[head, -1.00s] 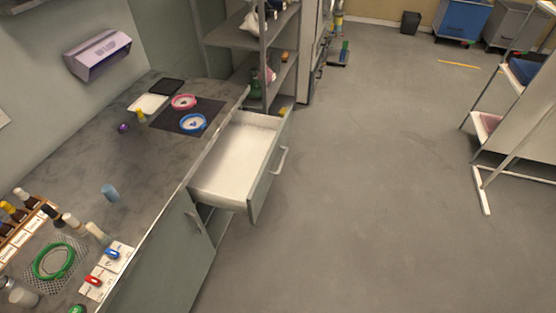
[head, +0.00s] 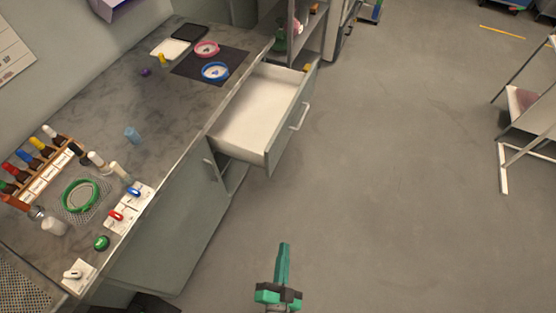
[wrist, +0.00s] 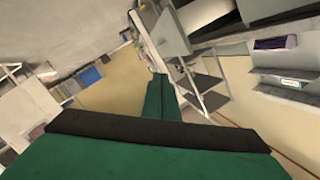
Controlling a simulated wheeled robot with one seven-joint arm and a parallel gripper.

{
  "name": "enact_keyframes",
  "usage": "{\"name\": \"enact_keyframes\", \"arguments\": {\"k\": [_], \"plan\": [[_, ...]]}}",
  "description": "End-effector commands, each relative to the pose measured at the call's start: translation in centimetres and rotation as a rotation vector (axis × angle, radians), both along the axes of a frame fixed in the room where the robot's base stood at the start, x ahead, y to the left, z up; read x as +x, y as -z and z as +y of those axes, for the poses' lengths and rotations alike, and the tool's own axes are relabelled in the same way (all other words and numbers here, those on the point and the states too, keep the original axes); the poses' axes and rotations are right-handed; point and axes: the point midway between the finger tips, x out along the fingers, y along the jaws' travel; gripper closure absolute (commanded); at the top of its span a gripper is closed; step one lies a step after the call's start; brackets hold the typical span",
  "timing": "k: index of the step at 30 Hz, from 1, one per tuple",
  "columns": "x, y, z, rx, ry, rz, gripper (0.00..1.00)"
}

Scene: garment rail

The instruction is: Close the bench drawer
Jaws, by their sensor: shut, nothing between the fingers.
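The bench drawer (head: 254,112) is pulled well out of the grey bench (head: 165,95) in the head view. It has a white inside, a grey-green front and a pale bar handle (head: 299,117) on the outer face. The inside looks empty. My gripper (head: 284,246) is green, at the bottom centre of the head view, over open floor, below the drawer in the picture and apart from it. Its fingers are together with nothing between them. In the wrist view the green fingers (wrist: 160,97) point away toward the room. I cannot make out the drawer there.
Bottles, a green ring, labelled cards and small dishes (head: 215,71) stand on the bench top. A cabinet door (head: 185,215) is below it. A shelf unit (head: 310,40) stands behind the drawer. A white-framed rack (head: 503,165) is at the right. The floor between is clear.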

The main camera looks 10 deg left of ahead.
Motion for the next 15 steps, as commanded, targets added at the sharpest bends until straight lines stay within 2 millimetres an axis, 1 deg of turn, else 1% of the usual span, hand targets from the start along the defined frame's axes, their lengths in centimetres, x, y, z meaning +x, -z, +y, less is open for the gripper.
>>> {"name": "enact_keyframes", "arguments": {"k": [1,5,6,11,12,15], "plan": [[1.9,0.8,0.1,0.064,0.008,-0.017,1.00],[6.3,2.8,0.5,0.246,0.033,-0.049,1.00],[7.7,3.3,0.6,0.302,0.039,-0.058,1.00],[13.7,4.9,1.2,0.524,0.061,-0.095,1.00],[15.3,5.2,1.3,0.578,0.065,-0.104,1.00],[18.8,5.6,1.6,0.703,0.075,-0.121,1.00]]}}
